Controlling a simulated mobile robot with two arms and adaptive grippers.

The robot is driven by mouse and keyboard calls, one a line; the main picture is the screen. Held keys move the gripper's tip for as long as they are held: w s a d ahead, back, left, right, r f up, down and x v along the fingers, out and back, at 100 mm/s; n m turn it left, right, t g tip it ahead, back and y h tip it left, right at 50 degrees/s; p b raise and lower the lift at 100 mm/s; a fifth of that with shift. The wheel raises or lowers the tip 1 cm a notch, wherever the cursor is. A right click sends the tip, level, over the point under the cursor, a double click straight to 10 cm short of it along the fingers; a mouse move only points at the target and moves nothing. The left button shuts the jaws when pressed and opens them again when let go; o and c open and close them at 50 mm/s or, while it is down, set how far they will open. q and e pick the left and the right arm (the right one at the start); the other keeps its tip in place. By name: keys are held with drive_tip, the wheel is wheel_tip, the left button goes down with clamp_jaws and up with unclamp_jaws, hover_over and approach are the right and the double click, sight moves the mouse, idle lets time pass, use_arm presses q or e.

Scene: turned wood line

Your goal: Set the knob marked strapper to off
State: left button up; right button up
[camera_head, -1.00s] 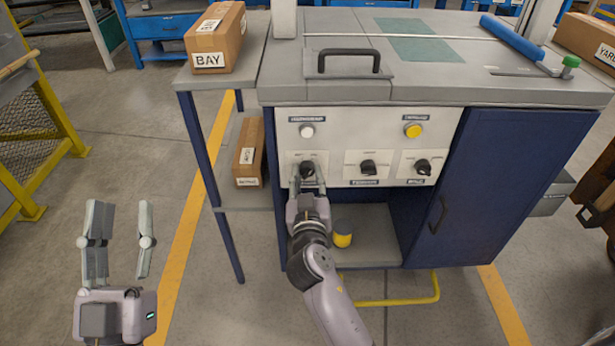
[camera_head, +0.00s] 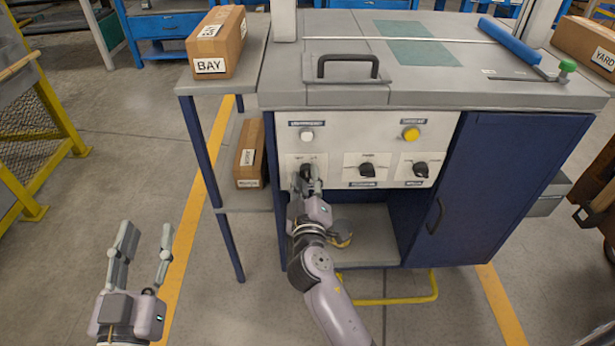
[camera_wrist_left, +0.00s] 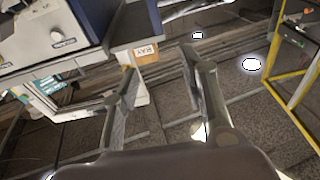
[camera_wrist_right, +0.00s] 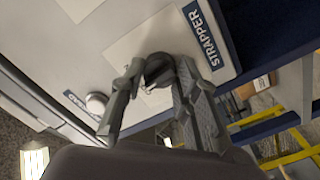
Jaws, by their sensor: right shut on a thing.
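The strapper knob (camera_wrist_right: 158,70) is black and round on a pale plate; the blue label reading STRAPPER (camera_wrist_right: 204,36) is beside it in the right wrist view. My right gripper (camera_wrist_right: 152,92) has its fingers on both sides of this knob and is shut on it. In the head view the knob (camera_head: 306,171) is the leftmost of three on the white panel (camera_head: 340,150), partly hidden by my right gripper (camera_head: 306,186). Its pointer is hard to read. My left gripper (camera_head: 145,255) is open and empty above the floor; its spread fingers (camera_wrist_left: 160,90) also show in the left wrist view.
Two other black knobs (camera_head: 367,170) (camera_head: 421,169) sit to the right on the panel. A white button (camera_head: 306,135) and a yellow button (camera_head: 410,133) are above. A side shelf (camera_head: 250,75) with boxes stands left of the cabinet.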

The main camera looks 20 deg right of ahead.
drive_tip(key=n+p, duration=0.1)
drive_tip(key=n, duration=0.3)
drive_tip(key=shift+r, duration=0.15)
use_arm(q)
wheel_tip(320, 180, down, 8)
drive_tip(key=s+a+g+y, duration=0.1)
drive_tip(key=g, duration=0.3)
drive_tip(key=shift+a+g+y, duration=0.25)
drive_tip(key=shift+g+y, duration=0.05)
drive_tip(key=shift+g, duration=0.1)
use_arm(e)
drive_tip(key=shift+n, duration=0.6)
drive_tip(key=o, duration=1.2)
drive_tip(key=shift+c, duration=0.2)
drive_tip(key=v, duration=1.2)
